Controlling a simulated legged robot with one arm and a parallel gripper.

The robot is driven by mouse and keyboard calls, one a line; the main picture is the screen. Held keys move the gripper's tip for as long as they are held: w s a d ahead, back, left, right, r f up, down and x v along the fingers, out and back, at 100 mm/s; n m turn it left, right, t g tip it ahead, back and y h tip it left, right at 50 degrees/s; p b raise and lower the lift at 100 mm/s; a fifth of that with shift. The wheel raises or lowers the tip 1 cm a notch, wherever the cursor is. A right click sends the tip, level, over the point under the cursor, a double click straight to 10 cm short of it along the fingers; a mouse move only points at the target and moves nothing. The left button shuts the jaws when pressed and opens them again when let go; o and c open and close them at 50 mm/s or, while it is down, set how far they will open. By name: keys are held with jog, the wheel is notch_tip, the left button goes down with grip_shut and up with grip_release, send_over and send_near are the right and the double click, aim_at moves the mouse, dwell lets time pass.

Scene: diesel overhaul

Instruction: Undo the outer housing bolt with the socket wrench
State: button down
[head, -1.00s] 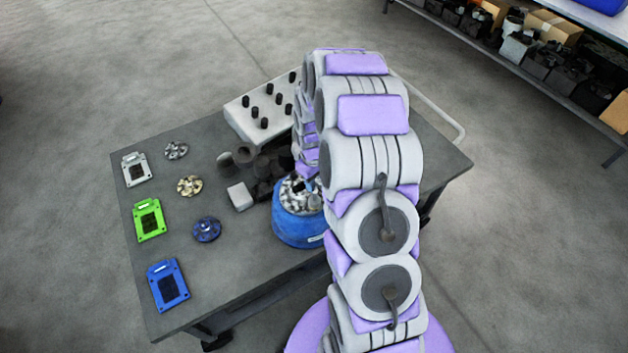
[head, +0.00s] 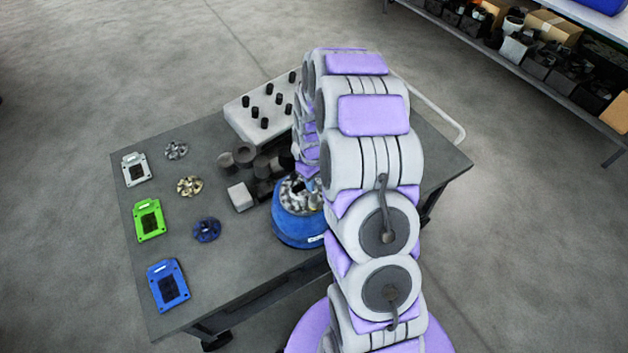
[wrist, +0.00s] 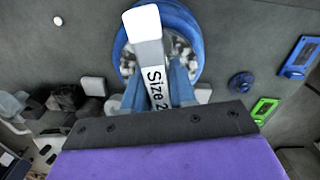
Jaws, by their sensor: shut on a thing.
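The blue round housing (head: 296,228), with a grey metal top, stands near the front edge of the table. It also shows in the wrist view (wrist: 197,45) below my gripper. My gripper (wrist: 158,92) has blue fingers and is shut on the socket wrench (wrist: 146,28), which carries a white label reading "Size 2"; the rest of the label is cut off. The wrench is held over the housing top. In the head view my arm partly hides the housing and the wrench. The outer bolt cannot be made out, nor whether the socket touches it.
A pale block with several black pegs (head: 243,122) stands at the back. Dark cylinders and a pale cube (head: 240,196) sit left of the housing. Green (head: 149,219), blue (head: 168,285) and grey (head: 136,169) plates and several round flanges lie at left. Table (head: 215,265) is clear between them.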

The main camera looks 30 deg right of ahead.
jog(key=shift+r+p, duration=0.35)
jog(key=shift+r, duration=1.3)
jog(key=shift+r+p, duration=0.7)
jog(key=shift+r, duration=2.35)
jog(key=s+a+b, duration=0.1)
jog(key=s+a, duration=0.1)
jog(key=s, duration=0.4)
jog(key=shift+s, duration=0.4)
